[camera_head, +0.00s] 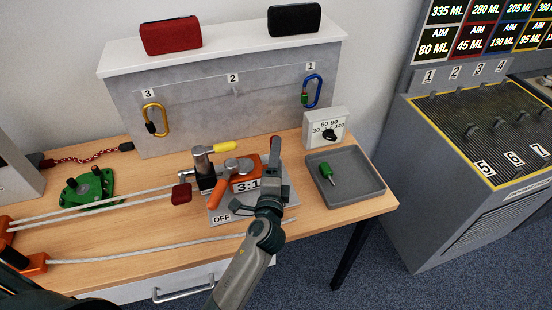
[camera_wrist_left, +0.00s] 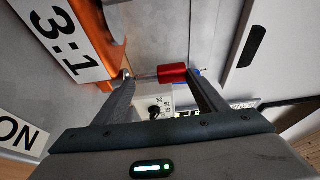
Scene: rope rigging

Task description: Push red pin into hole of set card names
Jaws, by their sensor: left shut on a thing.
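My left gripper (camera_head: 274,152) is just right of the orange block (camera_head: 243,170) with the 3:1 card (camera_head: 247,184). In the left wrist view, my left gripper (camera_wrist_left: 160,76) is shut on the red pin (camera_wrist_left: 173,74). The red body lies against one finger, and a thin pale shank points toward the other finger and the orange block side (camera_wrist_left: 95,40). The hole is not visible, and I cannot tell whether the shank touches the block. My right gripper is not in view.
A grey tray (camera_head: 345,190) holding a green-handled pin (camera_head: 327,173) lies to the right. A dial box (camera_head: 326,128) stands behind it. A lever with a yellow grip (camera_head: 224,146) stands left of the block. Ropes (camera_head: 110,207) cross the table's left.

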